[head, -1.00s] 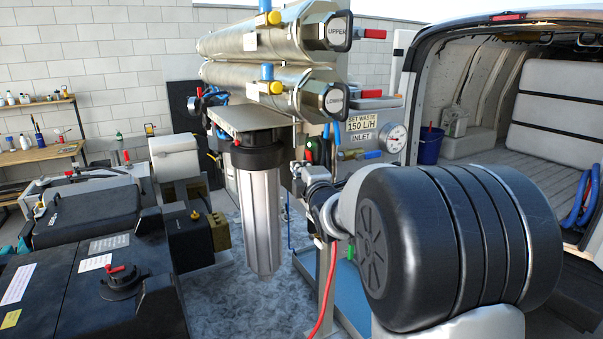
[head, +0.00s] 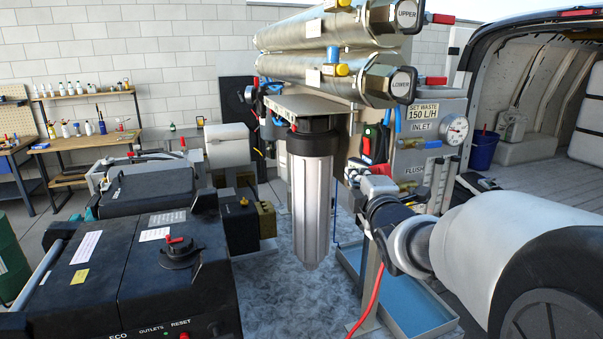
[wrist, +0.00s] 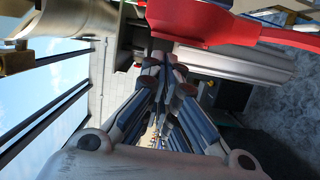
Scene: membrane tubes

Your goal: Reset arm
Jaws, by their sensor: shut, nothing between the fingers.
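My gripper (head: 362,177) is at the end of my arm, in front of the valve panel (head: 412,158) and just right of the filter housing (head: 311,205). In the wrist view my gripper's fingers (wrist: 165,62) meet at the tips, shut and empty. A red handle-like part (wrist: 192,22) lies close beyond the fingertips; I cannot tell if they touch it. Two steel membrane tubes, marked upper (head: 330,25) and lower (head: 335,75), lie one above the other over the panel, with their end caps on.
A black unit with a red-handled knob (head: 180,254) stands at the front left. A gauge (head: 456,130) is on the panel's right. An open van (head: 540,100) stands at right, a workbench (head: 80,145) at left.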

